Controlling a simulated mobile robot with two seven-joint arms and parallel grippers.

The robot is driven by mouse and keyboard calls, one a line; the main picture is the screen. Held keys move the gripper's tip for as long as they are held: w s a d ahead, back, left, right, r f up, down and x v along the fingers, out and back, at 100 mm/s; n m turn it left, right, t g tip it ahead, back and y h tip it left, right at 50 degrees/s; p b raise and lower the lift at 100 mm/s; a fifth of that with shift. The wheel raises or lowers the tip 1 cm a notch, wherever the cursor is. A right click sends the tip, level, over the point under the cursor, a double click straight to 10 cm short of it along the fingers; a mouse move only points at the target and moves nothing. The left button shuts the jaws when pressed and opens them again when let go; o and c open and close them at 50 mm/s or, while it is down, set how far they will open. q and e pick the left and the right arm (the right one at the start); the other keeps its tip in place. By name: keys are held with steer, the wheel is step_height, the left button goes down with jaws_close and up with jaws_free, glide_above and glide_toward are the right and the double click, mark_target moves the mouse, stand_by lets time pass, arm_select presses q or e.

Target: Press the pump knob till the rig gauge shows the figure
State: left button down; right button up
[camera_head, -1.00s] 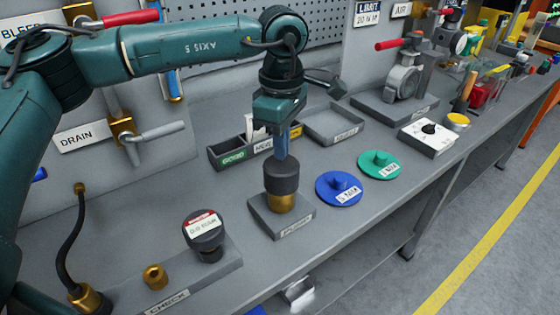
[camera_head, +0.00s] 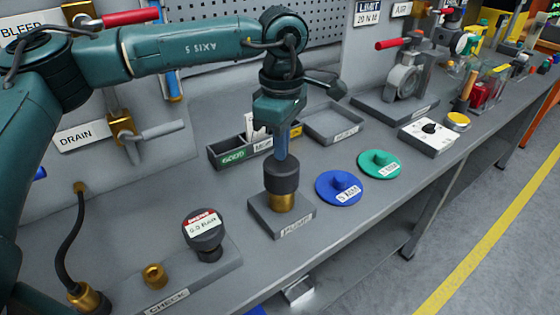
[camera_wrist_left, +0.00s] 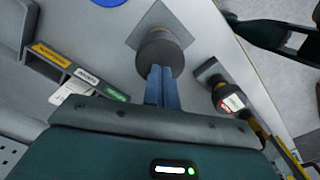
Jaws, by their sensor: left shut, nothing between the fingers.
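The pump knob (camera_head: 282,175) is a dark round cap on a brass collar, standing on a grey base labelled PUMP (camera_head: 296,228). My left gripper (camera_head: 282,152) is shut and empty, pointing down with its blue fingertips at the top of the knob. In the left wrist view the fingers (camera_wrist_left: 160,82) meet the edge of the knob (camera_wrist_left: 161,50); I cannot tell how hard they touch. The gauge (camera_head: 203,226) is a dark round head with a red and white display, which seems to read 0.0 BAR. It also shows in the left wrist view (camera_wrist_left: 229,99).
Blue (camera_head: 339,188) and green (camera_head: 379,164) knobbed discs lie right of the pump. A divided bin (camera_head: 228,157) and an empty tray (camera_head: 333,124) stand behind. A brass fitting (camera_head: 154,275) sits on the CHECK base. The bench front edge is close to the pump.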

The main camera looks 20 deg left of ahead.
mark_target(281, 163)
arm_select(q)
steer(key=shift+f+b, duration=0.5)
steer(key=shift+f, duration=0.25)
arm_select(e)
steer(key=shift+f, duration=0.3)
